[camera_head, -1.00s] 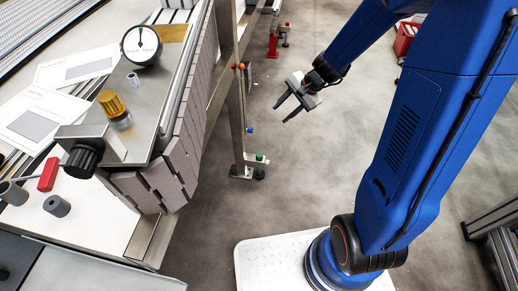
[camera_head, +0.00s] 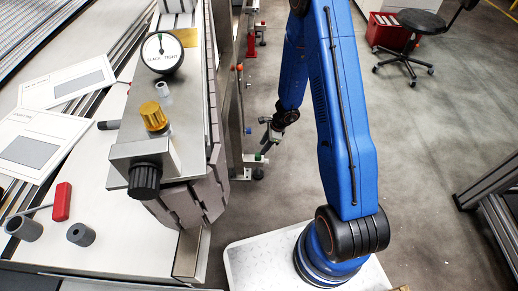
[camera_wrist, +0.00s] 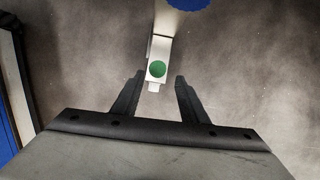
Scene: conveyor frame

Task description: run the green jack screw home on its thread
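The green jack screw (camera_head: 258,158) is low near the floor at the foot of the conveyor frame, its green head small in the head view. In the wrist view the round green head (camera_wrist: 157,69) sits on a pale block (camera_wrist: 160,47), seen from above. My gripper (camera_head: 267,139) is lowered right by it in the head view. In the wrist view my gripper (camera_wrist: 159,78) is open, with the green head showing between and slightly beyond the two fingertips. I see no contact. The thread is hidden.
The metal frame leg (camera_head: 237,130) stands just left of my gripper. A blue knob (camera_head: 248,131) and orange knobs (camera_head: 239,68) are on or near the frame. A dial (camera_head: 162,52) reading slack to tight sits on the conveyor end.

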